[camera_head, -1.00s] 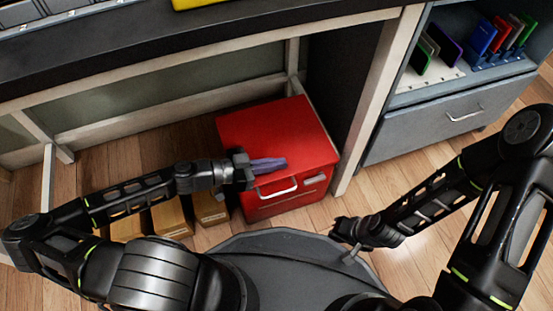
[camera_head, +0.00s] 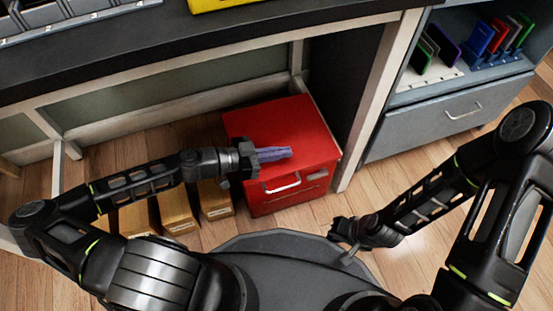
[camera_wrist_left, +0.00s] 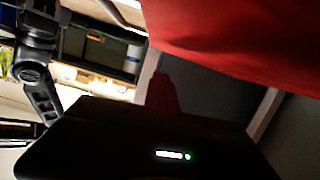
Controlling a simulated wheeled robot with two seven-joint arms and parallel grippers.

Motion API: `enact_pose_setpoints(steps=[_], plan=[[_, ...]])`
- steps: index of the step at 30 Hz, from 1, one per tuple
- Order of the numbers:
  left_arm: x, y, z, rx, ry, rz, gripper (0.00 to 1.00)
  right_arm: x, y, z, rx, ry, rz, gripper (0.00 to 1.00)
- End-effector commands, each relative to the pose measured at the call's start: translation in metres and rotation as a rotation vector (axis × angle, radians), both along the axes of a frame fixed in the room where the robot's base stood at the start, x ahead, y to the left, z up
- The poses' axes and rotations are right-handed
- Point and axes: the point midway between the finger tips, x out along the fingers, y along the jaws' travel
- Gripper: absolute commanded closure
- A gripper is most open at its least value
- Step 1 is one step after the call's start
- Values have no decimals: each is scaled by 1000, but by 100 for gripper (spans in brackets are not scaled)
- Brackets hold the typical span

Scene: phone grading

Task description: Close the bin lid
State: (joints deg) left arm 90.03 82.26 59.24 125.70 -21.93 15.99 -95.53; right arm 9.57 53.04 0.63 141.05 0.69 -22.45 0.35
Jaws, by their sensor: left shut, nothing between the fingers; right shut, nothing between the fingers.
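The red bin (camera_head: 292,202) stands on the wooden floor under the desk. Its red lid (camera_head: 285,118) lies down over the top, with no gap that I can make out, and a pale handle (camera_head: 281,186) shows on the front. My left gripper (camera_head: 290,152) is shut and empty, its purplish fingers lying over the lid; I cannot tell whether they touch it. In the left wrist view, the red lid surface (camera_wrist_left: 240,35) fills the upper right. My right gripper (camera_head: 332,228) is shut and empty, low and to the right of the bin.
Cardboard boxes (camera_head: 177,211) stand left of the bin. The desk (camera_head: 130,60) overhangs behind it, with a pale desk leg (camera_head: 366,110) close on its right. Floor right of the bin is clear.

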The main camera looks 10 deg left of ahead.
Motion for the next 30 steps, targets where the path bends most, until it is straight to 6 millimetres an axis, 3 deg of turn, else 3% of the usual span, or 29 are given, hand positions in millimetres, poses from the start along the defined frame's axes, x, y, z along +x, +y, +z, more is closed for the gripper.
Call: enact_pose_setpoints(steps=[6,13,30], plan=[[-25,42,15,-1,2,7,100,-3,1,17,-3,3,3,100],[-46,74,24,-2,1,2,100,-5,1,29,-3,6,5,100],[-52,82,25,-3,0,-1,100,-6,1,31,-2,8,6,100]])
